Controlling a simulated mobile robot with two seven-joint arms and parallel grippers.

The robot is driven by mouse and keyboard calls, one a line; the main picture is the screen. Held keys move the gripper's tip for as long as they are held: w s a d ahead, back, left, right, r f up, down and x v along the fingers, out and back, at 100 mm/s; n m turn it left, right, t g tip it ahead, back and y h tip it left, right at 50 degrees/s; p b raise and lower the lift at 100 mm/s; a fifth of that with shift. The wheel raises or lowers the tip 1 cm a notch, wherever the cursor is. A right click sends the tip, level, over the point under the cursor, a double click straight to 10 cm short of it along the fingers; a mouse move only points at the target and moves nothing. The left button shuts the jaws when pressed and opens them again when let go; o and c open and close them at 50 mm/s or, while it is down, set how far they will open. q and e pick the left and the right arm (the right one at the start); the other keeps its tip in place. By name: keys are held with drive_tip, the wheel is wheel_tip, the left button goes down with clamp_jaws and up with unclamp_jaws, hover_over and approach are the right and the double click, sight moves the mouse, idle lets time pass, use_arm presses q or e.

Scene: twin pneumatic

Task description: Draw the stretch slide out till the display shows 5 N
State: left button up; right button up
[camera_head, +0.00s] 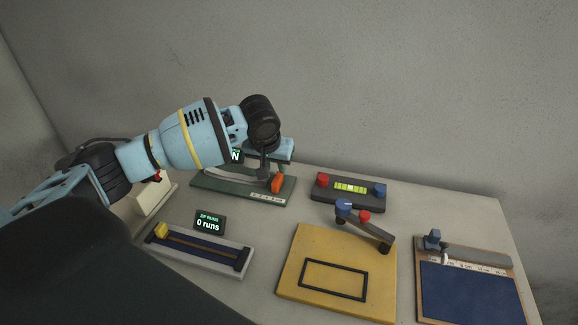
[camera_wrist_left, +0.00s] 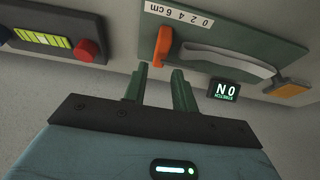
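The stretch slide is a dark green board (camera_head: 212,184) at the back of the table, with an orange upright handle (camera_head: 277,183) at its right end by a cm scale. In the left wrist view the orange handle (camera_wrist_left: 162,47) shows beside a pale grey band (camera_wrist_left: 230,60), with an orange-yellow block (camera_wrist_left: 292,90) at the band's other end. The display (camera_wrist_left: 225,90) reads 0 N; in the head view my arm mostly hides it. My left gripper (camera_head: 263,172) is over the board next to the handle; its fingers (camera_wrist_left: 158,80) are apart and empty. My right gripper is not in view.
A level with red and blue knobs (camera_head: 350,200) stands right of the board. In front are a zip track (camera_head: 200,253) with its "0 runs" display (camera_head: 208,222), a yellow board (camera_head: 300,255) with a lever (camera_head: 368,228), and a blue mat board (camera_head: 470,295) at the right.

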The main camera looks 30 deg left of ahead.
sight(277, 177)
use_arm(q)
drive_tip(key=shift+s+r, duration=0.1)
drive_tip(key=shift+s, duration=0.05)
drive_tip(key=shift+s+f, duration=0.1)
drive_tip(key=shift+f, duration=0.3)
drive_tip(key=b+x, duration=0.1)
drive_tip(key=x, duration=0.6)
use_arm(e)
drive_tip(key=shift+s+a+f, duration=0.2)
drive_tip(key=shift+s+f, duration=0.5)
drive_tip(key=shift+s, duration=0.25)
use_arm(q)
drive_tip(key=shift+r, duration=0.1)
clamp_jaws()
